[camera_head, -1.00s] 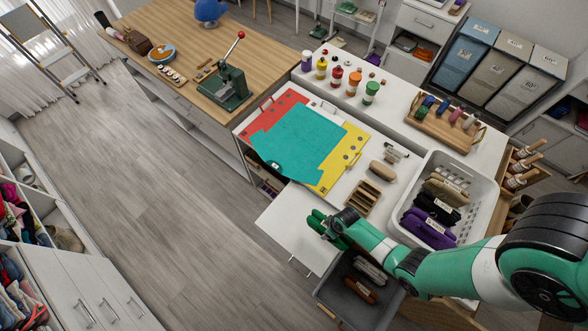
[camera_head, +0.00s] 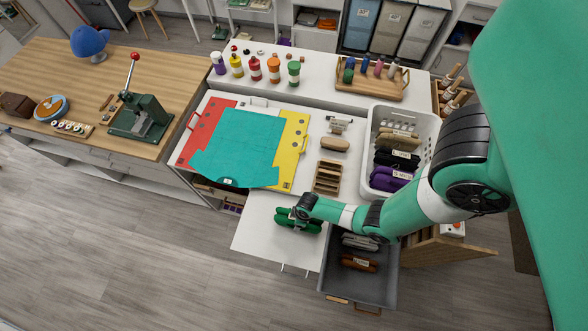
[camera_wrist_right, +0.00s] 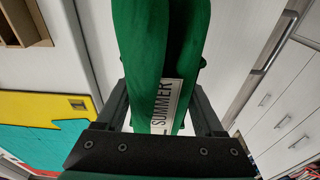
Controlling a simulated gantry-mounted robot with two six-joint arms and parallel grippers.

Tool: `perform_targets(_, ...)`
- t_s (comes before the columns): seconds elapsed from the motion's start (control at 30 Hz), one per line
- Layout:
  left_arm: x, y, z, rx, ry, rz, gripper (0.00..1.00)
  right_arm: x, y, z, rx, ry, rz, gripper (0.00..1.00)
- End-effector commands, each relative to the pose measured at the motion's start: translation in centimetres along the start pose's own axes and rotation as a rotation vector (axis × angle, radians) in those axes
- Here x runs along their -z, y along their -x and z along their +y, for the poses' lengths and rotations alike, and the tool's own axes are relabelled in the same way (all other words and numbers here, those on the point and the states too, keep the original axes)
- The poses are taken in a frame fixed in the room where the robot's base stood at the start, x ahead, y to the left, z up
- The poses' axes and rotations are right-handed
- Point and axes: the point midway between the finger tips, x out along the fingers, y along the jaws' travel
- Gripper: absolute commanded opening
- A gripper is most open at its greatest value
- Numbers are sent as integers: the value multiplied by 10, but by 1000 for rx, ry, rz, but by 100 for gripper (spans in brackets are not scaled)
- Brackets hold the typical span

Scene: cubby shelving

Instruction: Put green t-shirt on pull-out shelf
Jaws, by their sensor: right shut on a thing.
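The green t-shirt (camera_head: 298,222) is a rolled or folded bundle over the upper right part of the white pull-out shelf (camera_head: 262,243). My right gripper (camera_head: 297,212) reaches in from the right and is shut on it. In the right wrist view the t-shirt (camera_wrist_right: 158,45) lies between both fingers, with a white SUMMER label facing the camera. I cannot tell whether the t-shirt touches the shelf or hangs just above it. My left gripper is not in view.
A teal shirt (camera_head: 238,145) lies spread on a red and yellow folding board (camera_head: 292,150) behind the shelf. A wooden rack (camera_head: 327,177) and a white basket (camera_head: 429,124) stand right of it. An open grey drawer (camera_head: 375,288) is at the shelf's right. The shelf's left part is bare.

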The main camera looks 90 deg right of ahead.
Motion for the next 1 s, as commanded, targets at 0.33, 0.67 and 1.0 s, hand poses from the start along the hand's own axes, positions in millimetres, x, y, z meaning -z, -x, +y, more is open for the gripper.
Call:
perform_targets(0.33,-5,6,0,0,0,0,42,-1,-12,0,0,0,2,6)
perform_targets(0.67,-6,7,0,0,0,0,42,-1,-14,0,0,0,1,100)
perform_targets(1.0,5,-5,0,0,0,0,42,0,8,0,0,0,2,100)
